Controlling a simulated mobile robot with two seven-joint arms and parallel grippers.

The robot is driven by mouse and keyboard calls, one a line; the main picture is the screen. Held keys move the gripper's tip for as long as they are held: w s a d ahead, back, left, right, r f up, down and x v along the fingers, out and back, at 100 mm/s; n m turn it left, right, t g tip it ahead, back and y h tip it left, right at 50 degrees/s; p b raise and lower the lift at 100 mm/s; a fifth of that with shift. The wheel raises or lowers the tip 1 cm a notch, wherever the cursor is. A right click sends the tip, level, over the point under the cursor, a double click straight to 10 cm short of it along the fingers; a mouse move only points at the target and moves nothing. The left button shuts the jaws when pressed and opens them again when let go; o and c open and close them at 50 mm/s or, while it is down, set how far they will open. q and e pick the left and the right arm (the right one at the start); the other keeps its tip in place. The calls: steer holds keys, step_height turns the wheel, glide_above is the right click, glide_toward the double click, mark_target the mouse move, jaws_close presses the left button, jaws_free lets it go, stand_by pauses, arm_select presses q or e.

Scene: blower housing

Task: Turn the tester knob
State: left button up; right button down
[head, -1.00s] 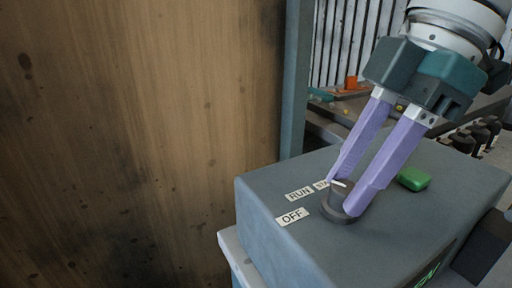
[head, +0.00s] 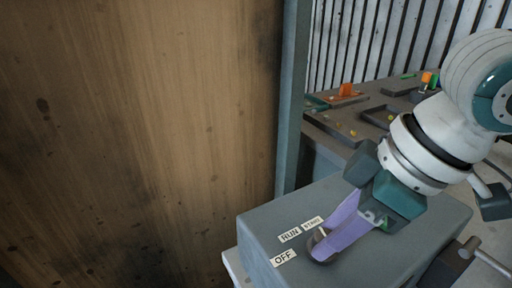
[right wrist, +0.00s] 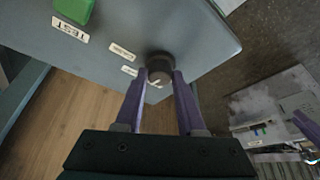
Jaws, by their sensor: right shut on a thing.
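The tester is a grey box (head: 420,225) at the lower right of the head view. Its dark round knob (head: 318,257) sits on top beside the labels OFF (head: 284,258), RUN (head: 290,235) and a smaller one (head: 312,224) I read as STBY. My right gripper (head: 325,246) has its purple fingers shut on the knob, tilted down from the right. A green button (right wrist: 75,10) with a TEST label is there too. My left gripper is not in view.
A large brown wooden panel (head: 140,140) fills the left side, with a grey post (head: 291,100) at its edge. A workbench (head: 345,122) with trays and small coloured parts stands behind the tester, before a corrugated wall.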

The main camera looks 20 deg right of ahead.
steer(key=shift+s+a+m+h+p, duration=0.1)
steer(key=shift+m+h+p, duration=0.3)
steer(key=shift+m+p, duration=0.7)
steer(key=c, duration=0.5)
jaws_free()
steer(key=p+v, duration=0.1)
steer(key=v, duration=0.9)
steer(key=shift+s+f, duration=0.1)
steer(key=shift+s, duration=0.05)
